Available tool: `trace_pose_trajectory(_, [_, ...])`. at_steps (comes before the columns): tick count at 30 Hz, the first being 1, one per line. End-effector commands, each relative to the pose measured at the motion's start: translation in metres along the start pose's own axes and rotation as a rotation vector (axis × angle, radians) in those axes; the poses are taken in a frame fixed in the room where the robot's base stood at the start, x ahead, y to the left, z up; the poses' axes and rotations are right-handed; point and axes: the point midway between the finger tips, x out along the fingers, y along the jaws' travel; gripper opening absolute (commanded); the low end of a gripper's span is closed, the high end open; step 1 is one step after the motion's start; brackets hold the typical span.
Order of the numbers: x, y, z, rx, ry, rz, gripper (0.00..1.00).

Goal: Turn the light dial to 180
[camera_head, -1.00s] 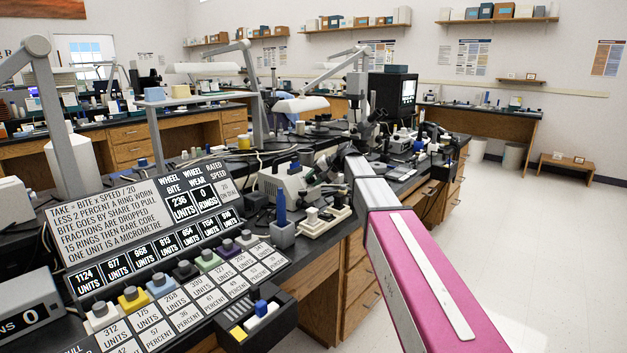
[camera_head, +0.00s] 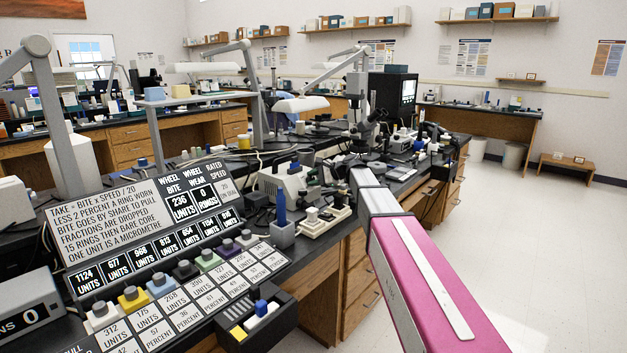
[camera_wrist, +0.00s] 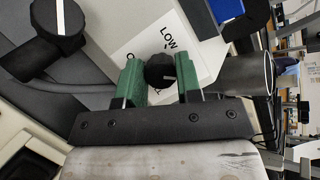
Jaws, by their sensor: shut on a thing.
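The scale is too covered to read a value. In the head view my arm reaches over the bench, and the gripper and dial cannot be made out there.
A larger black knob (camera_wrist: 58,18) on a dark arm lies left of my gripper. A metal cylinder (camera_wrist: 245,75) is close on its right, with a blue object (camera_wrist: 225,8) above. In the head view, a sloped sign board (camera_head: 120,220) and button panel stand left; the floor (camera_head: 540,240) at right is clear.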

Motion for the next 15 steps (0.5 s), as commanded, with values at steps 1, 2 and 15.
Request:
trace_pose_trajectory(1, [-0.0005,-0.0005,0.0000,0.020,0.002,-0.011,0.09])
trace_pose_trajectory(2, [-0.0005,-0.0005,0.0000,0.032,0.002,-0.015,0.09])
trace_pose_trajectory(15, [-0.0004,-0.0009,-0.0006,0.098,0.005,-0.040,0.09])
